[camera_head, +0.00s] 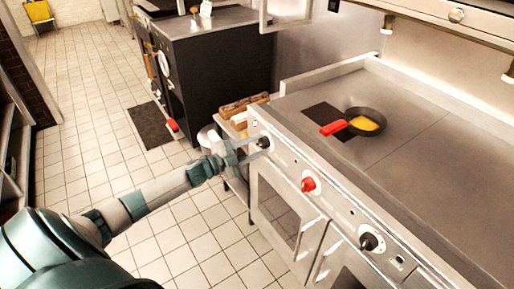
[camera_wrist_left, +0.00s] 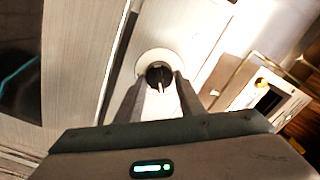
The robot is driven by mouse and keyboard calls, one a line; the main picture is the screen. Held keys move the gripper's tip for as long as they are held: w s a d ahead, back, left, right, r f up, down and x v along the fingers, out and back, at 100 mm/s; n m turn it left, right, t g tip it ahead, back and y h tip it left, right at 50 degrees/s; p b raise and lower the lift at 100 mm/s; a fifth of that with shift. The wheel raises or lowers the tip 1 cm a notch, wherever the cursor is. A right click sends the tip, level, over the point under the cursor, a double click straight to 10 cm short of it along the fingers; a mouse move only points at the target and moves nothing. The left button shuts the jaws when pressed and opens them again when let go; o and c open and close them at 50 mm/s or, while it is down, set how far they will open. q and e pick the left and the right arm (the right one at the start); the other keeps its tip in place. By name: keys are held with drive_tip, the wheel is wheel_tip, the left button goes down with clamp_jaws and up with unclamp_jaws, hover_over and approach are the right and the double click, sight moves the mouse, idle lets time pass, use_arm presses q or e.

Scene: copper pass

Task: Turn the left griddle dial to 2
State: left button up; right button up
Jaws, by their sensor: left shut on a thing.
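The left griddle dial (camera_head: 263,142) is a black knob on a pale round plate at the left end of the steel front panel. In the left wrist view the dial (camera_wrist_left: 159,75) sits between my two finger tips, with a pale pointer mark on it. My left gripper (camera_head: 256,146) reaches the dial from the left, its fingers shut on the knob; it also shows in the left wrist view (camera_wrist_left: 157,90). The number that the pointer faces is too small to read. My right gripper is not in view.
A red dial (camera_head: 309,184) and another black dial (camera_head: 369,241) are farther right on the panel. A pan (camera_head: 367,123) with a red handle and yellow food stands on the griddle top (camera_head: 400,150). Oven doors (camera_head: 285,210) are below. The tiled floor (camera_head: 90,110) is clear at left.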

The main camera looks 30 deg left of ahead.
use_arm(q)
drive_tip(key=shift+f+m+b, duration=0.2)
drive_tip(key=shift+m+b, duration=1.5)
drive_tip(key=shift+m, duration=2.5)
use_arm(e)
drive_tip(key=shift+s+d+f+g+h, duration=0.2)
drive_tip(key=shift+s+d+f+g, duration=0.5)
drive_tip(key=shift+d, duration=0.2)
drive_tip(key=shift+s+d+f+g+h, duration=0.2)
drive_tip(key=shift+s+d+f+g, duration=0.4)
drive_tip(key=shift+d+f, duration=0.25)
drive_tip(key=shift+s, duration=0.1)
use_arm(q)
drive_tip(key=o, duration=1)
drive_tip(key=shift+o, duration=0.2)
